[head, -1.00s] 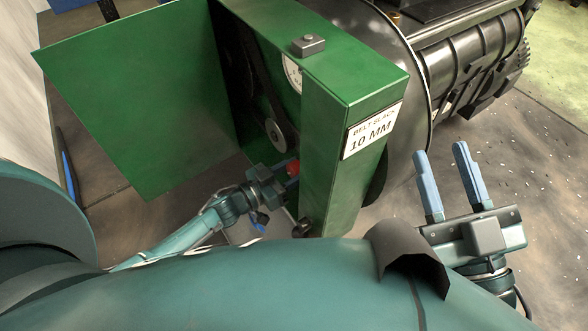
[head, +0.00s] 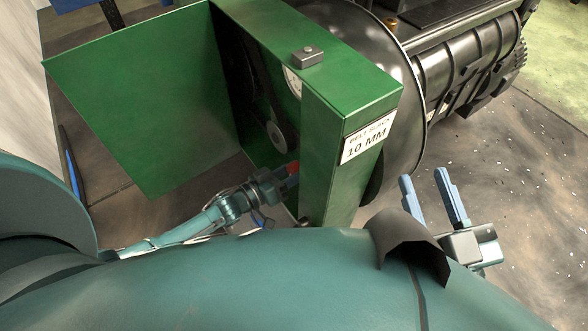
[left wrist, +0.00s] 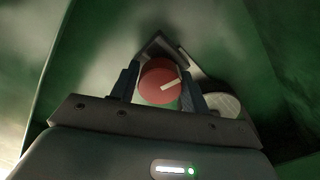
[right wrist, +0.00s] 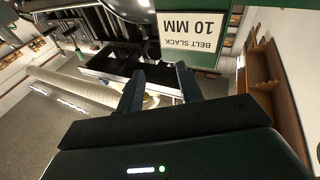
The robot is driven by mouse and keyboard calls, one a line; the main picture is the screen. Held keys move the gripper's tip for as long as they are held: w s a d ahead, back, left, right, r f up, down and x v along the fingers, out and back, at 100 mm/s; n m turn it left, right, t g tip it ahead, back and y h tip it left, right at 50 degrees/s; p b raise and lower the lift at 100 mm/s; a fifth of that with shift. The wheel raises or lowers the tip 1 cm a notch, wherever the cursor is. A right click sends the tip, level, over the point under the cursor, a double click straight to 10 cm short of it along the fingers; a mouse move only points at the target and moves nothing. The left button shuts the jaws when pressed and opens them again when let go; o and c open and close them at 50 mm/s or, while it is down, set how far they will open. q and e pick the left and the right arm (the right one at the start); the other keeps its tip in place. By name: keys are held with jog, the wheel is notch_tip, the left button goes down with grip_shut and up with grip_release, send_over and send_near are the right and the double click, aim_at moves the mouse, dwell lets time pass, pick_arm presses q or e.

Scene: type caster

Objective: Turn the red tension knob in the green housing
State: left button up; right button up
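In the head view a bit of the red knob (head: 293,168) shows beside my left gripper (head: 284,178). The green housing (head: 335,180) stands with its door swung open to the left. My right gripper (head: 427,200) is open and empty, right of the housing; its fingers (right wrist: 160,90) also show in the right wrist view.
The open green door (head: 150,105) spans the left side. A "BELT SLACK 10 MM" label (head: 367,141) is on the housing. A belt pulley (head: 276,138) and a partly hidden dial (head: 293,82) are inside. A large dark drum machine (head: 470,65) stands behind. The floor at right is open.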

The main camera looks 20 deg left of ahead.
pick_arm(q)
jog(key=o, duration=0.3)
jog(key=shift+s+a, duration=0.15)
jog(key=shift+s, duration=0.05)
jog(key=p+v, duration=0.3)
jog(key=v, duration=0.9)
jog(key=shift+s+a, duration=0.25)
pick_arm(e)
jog(key=shift+d+n+h, duration=0.3)
jog(key=shift+d+h, duration=0.05)
jog(key=shift+h, duration=0.15)
jog(key=shift+a+r, duration=0.1)
jog(key=shift+r, duration=0.05)
